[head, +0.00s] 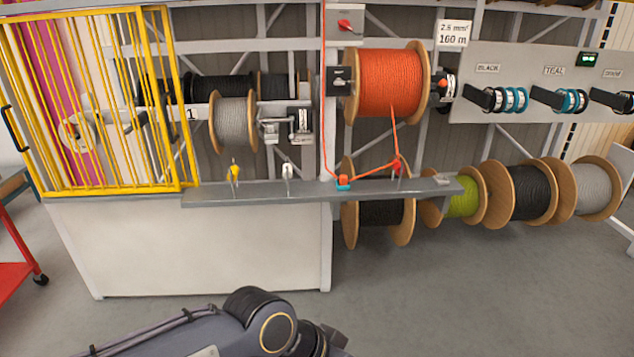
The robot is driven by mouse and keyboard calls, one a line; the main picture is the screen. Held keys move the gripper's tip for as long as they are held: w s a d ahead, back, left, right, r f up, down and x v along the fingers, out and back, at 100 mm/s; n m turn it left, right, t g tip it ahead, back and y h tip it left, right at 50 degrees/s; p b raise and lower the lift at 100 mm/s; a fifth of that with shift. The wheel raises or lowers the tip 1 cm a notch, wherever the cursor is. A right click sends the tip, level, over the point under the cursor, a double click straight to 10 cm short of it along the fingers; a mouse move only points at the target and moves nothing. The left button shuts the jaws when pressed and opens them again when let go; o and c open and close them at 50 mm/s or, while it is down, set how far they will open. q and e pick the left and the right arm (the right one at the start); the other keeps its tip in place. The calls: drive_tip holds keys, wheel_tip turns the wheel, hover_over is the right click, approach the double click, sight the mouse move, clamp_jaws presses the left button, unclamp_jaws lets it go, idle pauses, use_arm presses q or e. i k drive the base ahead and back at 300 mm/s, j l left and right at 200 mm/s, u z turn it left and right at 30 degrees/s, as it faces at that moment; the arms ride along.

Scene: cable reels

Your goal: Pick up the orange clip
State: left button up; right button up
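A small orange piece with a blue part below it (343,182) sits on the grey ledge (260,193), where an orange cable meets it. A red-orange piece (397,167) stands on the same ledge to its right, also touched by the cable. I cannot tell for sure which of these is the orange clip. The cable runs up to a large reel of orange cable (388,83). A dark arm link of mine crosses the bottom of the head view. Neither gripper's fingers show.
A yellow piece (234,173) and a white piece (287,171) stand on the ledge further left. A yellow barred guard (165,100) closes off the left. Several reels (530,193) hang low on the right. The floor in front is clear.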

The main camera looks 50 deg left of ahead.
sight(343, 178)
drive_tip(key=j+u, duration=0.15)
drive_tip(key=u, duration=2.3)
drive_tip(key=i+l+z, duration=0.15)
drive_tip(key=i+z, duration=0.65)
drive_tip(key=i+j+z, duration=0.1)
drive_tip(key=i+z, duration=0.3)
drive_tip(key=i+j+z, duration=0.4)
drive_tip(key=i, duration=0.15)
drive_tip(key=i+l+z, duration=0.2)
drive_tip(key=z, duration=0.2)
drive_tip(key=i+l+z, duration=0.1)
drive_tip(key=i+z, duration=0.9)
drive_tip(key=z, duration=0.25)
drive_tip(key=i+u, duration=0.25)
drive_tip(key=u, duration=0.15)
drive_tip(key=i+l+u, duration=0.15)
drive_tip(key=u, duration=0.25)
drive_tip(key=i+l+u, duration=0.2)
drive_tip(key=u, duration=3.75)
drive_tip(key=k+l, duration=0.05)
drive_tip(key=l, duration=0.05)
